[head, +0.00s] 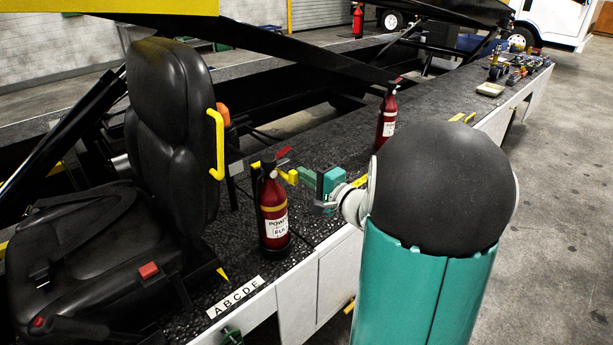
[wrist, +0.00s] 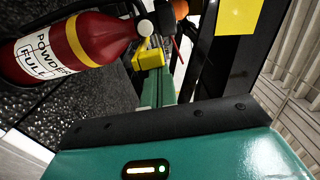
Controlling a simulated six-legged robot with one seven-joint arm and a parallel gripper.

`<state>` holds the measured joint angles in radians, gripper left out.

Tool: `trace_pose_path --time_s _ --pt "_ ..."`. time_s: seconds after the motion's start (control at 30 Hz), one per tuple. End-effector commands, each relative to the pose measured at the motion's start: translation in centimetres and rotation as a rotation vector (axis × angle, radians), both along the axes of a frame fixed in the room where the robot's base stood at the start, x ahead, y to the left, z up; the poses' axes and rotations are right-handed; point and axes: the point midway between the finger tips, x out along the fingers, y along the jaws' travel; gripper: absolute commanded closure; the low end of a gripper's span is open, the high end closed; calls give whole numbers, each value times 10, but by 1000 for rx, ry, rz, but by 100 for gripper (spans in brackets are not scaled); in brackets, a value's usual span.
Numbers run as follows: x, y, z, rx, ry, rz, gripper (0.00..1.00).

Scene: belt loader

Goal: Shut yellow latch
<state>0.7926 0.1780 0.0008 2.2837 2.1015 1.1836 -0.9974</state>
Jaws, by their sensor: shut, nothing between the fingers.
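The yellow latch (head: 289,176) sticks out beside the neck of the near red fire extinguisher (head: 274,208), on the side facing my gripper. It looks swung out from the extinguisher. My gripper (head: 300,177) is shut and empty, with its teal fingers at the latch's outer end; I cannot tell whether they touch it. In the wrist view the latch is a yellow block (wrist: 151,56) beside the extinguisher's top (wrist: 85,45), just beyond my green fingers (wrist: 162,90). The extinguisher stands upright on the dark deck.
A black seat (head: 165,125) with a yellow handle (head: 216,145) stands left of the extinguisher. A second extinguisher (head: 387,115) stands farther along the deck. Small items (head: 515,68) lie at the deck's far end. The concrete floor (head: 565,170) at right is open.

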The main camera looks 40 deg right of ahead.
Motion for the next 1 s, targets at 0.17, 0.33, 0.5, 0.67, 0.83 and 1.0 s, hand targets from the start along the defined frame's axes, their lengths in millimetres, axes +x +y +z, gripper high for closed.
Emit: trace_pose_path --time_s 0.17,0.33,0.5,0.67,0.83,1.0 --pt "2 7 -2 2 1 34 100" --pt "3 -17 -2 3 1 21 100" --pt "-17 -24 -1 2 0 13 100" --pt "-49 -18 0 2 0 9 100" --pt "-79 -11 0 1 0 8 100" --pt "-95 -7 -1 1 0 9 100"
